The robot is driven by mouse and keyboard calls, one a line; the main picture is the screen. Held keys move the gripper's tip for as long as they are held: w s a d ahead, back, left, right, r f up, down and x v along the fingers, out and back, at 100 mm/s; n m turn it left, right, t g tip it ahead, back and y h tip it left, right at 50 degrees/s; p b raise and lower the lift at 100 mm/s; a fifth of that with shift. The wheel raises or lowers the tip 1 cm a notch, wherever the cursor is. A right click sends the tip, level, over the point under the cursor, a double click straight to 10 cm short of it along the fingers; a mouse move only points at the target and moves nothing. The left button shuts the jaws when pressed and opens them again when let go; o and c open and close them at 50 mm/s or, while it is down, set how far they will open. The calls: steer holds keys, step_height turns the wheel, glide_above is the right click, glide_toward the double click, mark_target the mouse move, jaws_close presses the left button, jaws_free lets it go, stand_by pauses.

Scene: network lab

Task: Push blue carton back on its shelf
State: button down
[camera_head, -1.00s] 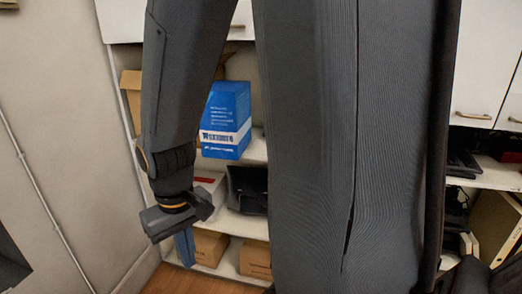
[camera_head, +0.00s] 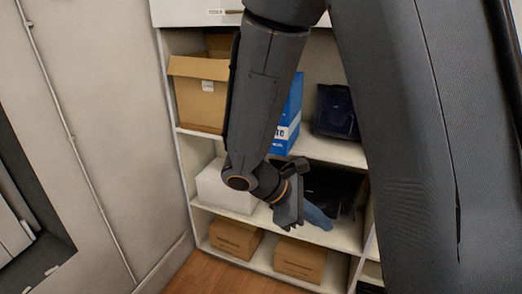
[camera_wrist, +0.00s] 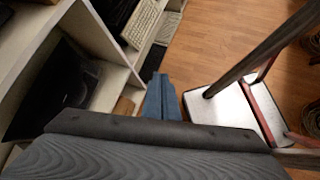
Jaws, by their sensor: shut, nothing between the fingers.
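The blue carton (camera_head: 291,118) with white lettering stands upright on the upper open shelf (camera_head: 338,152) in the head view. My forearm covers its left part, so I cannot tell how far it sits from the shelf's front edge. My gripper (camera_head: 320,218) has blue fingers, shut and empty. In the picture it is below and slightly right of the carton, in front of the lower shelf and apart from the carton. The shut fingers also show in the wrist view (camera_wrist: 160,82), where the carton is not in view.
An open brown box (camera_head: 198,98) stands left of the carton, and a dark bag (camera_head: 336,110) right of it. Below are a white box (camera_head: 222,190) and closed brown cartons (camera_head: 300,260). The wrist view shows a chair (camera_wrist: 225,105) over open wooden floor.

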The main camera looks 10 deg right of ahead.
steer(key=w+a+r+n+t+h, duration=0.1)
steer(key=w+a+r+n+t, duration=0.1)
steer(key=w+a+n+t, duration=0.75)
steer(key=w+a+r+n+t, duration=0.2)
steer(key=w+a+n+t, duration=0.45)
steer(key=w, duration=0.55)
steer(key=p+x, duration=0.3)
steer(key=x, duration=1)
steer(key=shift+d+f, duration=0.15)
steer(key=shift+d, duration=0.1)
